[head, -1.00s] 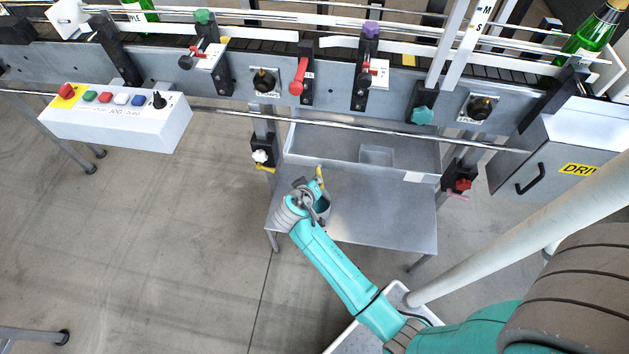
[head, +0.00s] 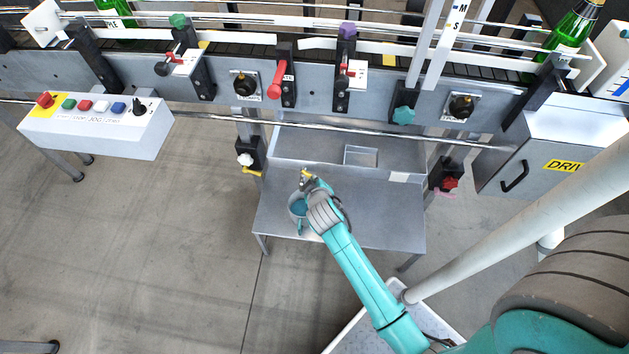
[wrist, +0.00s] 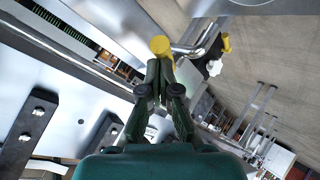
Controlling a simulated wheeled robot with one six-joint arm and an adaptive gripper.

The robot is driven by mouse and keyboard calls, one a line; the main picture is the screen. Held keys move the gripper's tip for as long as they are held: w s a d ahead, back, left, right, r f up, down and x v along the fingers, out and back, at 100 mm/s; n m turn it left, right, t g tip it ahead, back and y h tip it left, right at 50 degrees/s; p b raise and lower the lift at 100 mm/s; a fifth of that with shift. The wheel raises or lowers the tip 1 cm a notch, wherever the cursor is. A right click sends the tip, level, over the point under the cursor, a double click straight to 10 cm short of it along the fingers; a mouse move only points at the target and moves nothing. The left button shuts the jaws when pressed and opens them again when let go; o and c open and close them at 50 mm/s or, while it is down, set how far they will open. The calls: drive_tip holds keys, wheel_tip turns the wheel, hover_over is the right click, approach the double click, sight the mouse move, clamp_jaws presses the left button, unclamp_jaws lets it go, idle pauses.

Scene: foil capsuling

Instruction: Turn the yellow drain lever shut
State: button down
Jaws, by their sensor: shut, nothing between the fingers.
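The yellow drain lever (head: 307,173) shows as a small yellow piece at the front of the steel tray under the conveyor, partly hidden by my gripper. In the wrist view its rounded yellow end (wrist: 160,45) is just beyond my fingertips, with a bent metal pipe to its right. My gripper (wrist: 160,68) is shut and empty, its fingertips right at the lever's end; I cannot tell whether they touch. In the head view my gripper (head: 306,184) is above the low steel table, and it hides most of the valve.
The steel tray (head: 290,150) hangs under the conveyor above a low table (head: 385,225). A white knob with a yellow handle (head: 247,163) is at the left post, a red knob (head: 450,183) at the right. A jog box (head: 95,130) is on the left.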

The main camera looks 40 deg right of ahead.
drive_tip(key=shift+s+d, duration=0.1)
drive_tip(key=shift+d, duration=0.8)
drive_tip(key=shift+w+d, duration=0.25)
drive_tip(key=shift+d, duration=0.85)
drive_tip(key=shift+w, duration=0.2)
